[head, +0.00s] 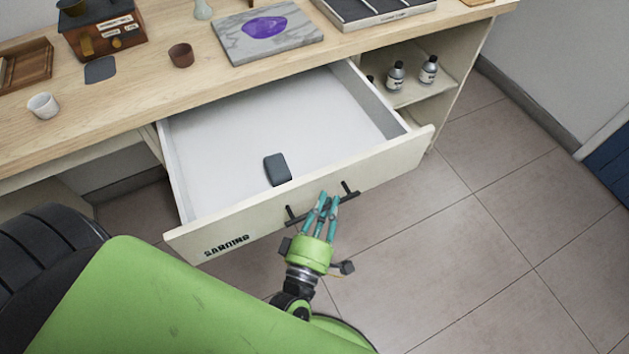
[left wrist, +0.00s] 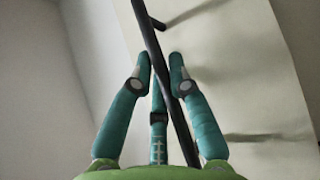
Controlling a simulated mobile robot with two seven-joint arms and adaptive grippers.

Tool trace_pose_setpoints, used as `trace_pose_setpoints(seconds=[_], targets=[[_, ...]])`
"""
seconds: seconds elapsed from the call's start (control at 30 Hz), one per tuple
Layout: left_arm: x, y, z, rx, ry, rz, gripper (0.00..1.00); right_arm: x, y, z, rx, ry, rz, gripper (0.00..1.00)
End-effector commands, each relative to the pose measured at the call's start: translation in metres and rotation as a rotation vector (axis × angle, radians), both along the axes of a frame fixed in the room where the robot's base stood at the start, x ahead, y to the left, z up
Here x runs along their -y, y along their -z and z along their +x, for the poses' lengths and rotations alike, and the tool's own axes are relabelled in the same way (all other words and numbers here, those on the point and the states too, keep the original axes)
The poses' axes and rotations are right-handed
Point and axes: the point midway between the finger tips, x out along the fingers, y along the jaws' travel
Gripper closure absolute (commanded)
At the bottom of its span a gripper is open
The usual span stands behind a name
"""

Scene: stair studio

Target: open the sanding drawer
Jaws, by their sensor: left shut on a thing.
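The sanding drawer (head: 213,229) is pulled well out from under the wooden worktop, and its white inside shows. Its cream front carries the label "SANDING" and a dark bar handle (head: 349,192). A dark grey block (head: 277,169) lies inside near the front. My left gripper (head: 325,204), green with teal fingers, is at the handle and shut on it. In the left wrist view the fingers (left wrist: 160,75) close around the dark bar (left wrist: 149,38). My right gripper is not in view.
The worktop (head: 130,98) holds a marble slab (head: 228,46) with a purple shape, a white cup (head: 43,105), a brown cup (head: 181,55) and a box. Tiled floor (head: 480,240) is free at the right.

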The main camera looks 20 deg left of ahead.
Motion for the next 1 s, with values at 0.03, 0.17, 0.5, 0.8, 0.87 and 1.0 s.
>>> trace_pose_setpoints(seconds=[0.03,0.17,0.5,0.8,0.87,1.0], targets=[[0.006,0.0,-0.005,-0.003,0.001,0.005,1.0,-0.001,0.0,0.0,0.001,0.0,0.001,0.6],[0.015,0.0,-0.012,-0.001,0.002,0.006,1.0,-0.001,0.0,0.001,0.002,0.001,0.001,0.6],[0.02,0.0,-0.017,0.0,0.0,0.006,1.0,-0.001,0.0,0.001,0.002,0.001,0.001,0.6],[0.02,0.0,-0.017,0.001,0.001,0.004,0.7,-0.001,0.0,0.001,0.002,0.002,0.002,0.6],[0.02,0.0,-0.017,0.001,0.001,0.004,0.7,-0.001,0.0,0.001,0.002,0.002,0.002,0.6],[0.02,0.0,-0.017,0.001,0.0,0.003,0.7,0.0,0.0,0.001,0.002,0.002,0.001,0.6]])
